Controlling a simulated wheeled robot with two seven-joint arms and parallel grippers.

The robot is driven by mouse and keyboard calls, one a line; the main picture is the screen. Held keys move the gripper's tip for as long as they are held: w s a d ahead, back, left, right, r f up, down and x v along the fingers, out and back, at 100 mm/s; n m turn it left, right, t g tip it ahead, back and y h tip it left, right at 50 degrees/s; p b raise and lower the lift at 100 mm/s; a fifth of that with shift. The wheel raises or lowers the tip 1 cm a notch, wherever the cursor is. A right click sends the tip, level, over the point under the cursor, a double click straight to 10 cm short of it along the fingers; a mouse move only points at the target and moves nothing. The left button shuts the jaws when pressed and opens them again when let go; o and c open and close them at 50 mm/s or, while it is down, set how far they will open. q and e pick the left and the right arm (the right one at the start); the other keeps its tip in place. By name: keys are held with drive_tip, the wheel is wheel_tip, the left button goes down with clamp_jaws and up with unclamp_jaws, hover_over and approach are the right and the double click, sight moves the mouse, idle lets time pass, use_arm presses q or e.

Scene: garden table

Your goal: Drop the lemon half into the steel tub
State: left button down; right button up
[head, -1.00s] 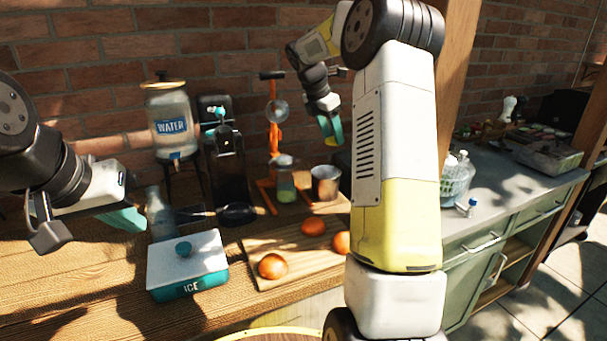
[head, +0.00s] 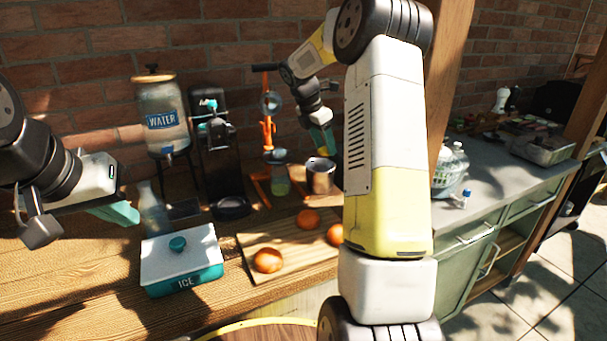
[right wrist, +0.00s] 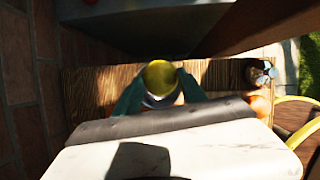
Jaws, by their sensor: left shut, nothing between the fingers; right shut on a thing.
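The lemon half (right wrist: 160,77) shows yellow between the teal fingers of my right gripper (right wrist: 160,88) in the right wrist view. In the head view my right gripper (head: 324,147) points down, just above the open steel tub (head: 320,178). The lemon half is mostly hidden by the fingers there. The tub stands upright on the wooden table. A pale, shiny rim shows under the lemon half in the wrist view, but I cannot tell its exact alignment. My left gripper (head: 118,213) is shut and empty at the left, above the table.
A juice press with an orange stand (head: 267,133) is left of the tub. A cutting board (head: 285,240) with several oranges lies in front. An ice box (head: 180,262), a water dispenser (head: 163,120) and a glass bottle (head: 153,210) are at left.

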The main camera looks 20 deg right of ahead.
drive_tip(key=o, duration=1.6)
drive_tip(key=shift+v, duration=3.95)
drive_tip(key=s+a+r+m+t+y, duration=0.1)
drive_tip(key=s+a+r+m, duration=0.3)
drive_tip(key=s, duration=0.4)
drive_tip(key=s+a+r+m+t+y, duration=0.1)
drive_tip(key=s+a+r+m+y, duration=0.15)
drive_tip(key=s+m, duration=0.4)
drive_tip(key=s+a+f+m+t+y, duration=0.1)
drive_tip(key=s+a+m, duration=0.1)
drive_tip(key=s, duration=0.4)
drive_tip(key=s+a+f+m+t+y, duration=0.1)
drive_tip(key=s+a+f+m, duration=0.1)
drive_tip(key=s+m, duration=0.3)
drive_tip(key=s+a+f+m+y, duration=0.1)
drive_tip(key=s+a+f+m, duration=0.1)
drive_tip(key=s, duration=0.5)
drive_tip(key=shift+a+f+m+t, duration=0.1)
drive_tip(key=shift+a+m+t, duration=0.3)
drive_tip(key=shift+a+m, duration=0.3)
